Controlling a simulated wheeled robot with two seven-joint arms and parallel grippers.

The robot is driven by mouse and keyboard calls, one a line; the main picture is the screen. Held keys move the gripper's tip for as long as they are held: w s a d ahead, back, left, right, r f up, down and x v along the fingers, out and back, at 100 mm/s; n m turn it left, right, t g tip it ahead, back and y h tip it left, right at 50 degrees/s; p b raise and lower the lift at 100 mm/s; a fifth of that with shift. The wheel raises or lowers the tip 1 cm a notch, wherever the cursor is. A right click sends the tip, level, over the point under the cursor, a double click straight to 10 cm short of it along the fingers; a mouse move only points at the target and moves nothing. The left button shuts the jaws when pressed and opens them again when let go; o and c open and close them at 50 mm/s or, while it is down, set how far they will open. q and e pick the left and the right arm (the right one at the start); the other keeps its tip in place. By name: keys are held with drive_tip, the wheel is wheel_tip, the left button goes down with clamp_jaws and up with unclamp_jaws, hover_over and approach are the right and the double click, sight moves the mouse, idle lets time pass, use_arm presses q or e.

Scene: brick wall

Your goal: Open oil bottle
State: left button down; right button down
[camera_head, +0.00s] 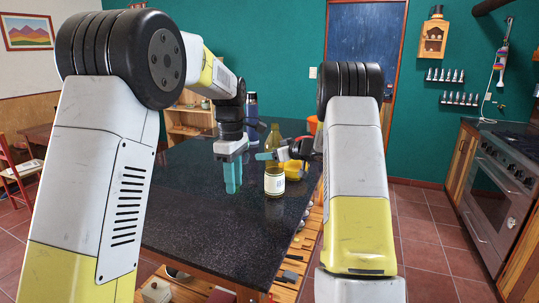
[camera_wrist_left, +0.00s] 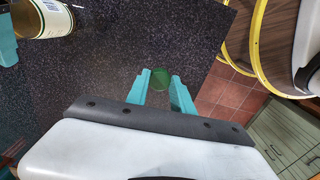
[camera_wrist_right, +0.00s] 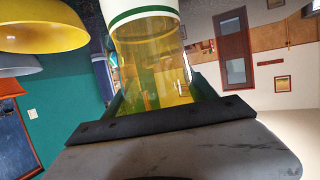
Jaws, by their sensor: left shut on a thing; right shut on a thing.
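The oil bottle (camera_head: 274,137), yellow-green and see-through, stands upright on the dark table in the head view. In the right wrist view its clear yellow body (camera_wrist_right: 155,65) with a white and green band is between the jaws. My right gripper (camera_head: 268,156) is shut on it from the right. My left gripper (camera_head: 233,178) points down over the table, left of and apart from the bottle. In the left wrist view a small round green thing, apparently the cap (camera_wrist_left: 160,78), sits between its teal fingertips. The bottle's mouth cannot be made out clearly.
A blue flask (camera_head: 251,108) stands behind. The dark table (camera_head: 185,205) is clear at left and front.

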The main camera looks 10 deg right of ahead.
drive_tip(key=shift+c, duration=1.4)
unclamp_jaws()
drive_tip(key=shift+f, duration=0.1)
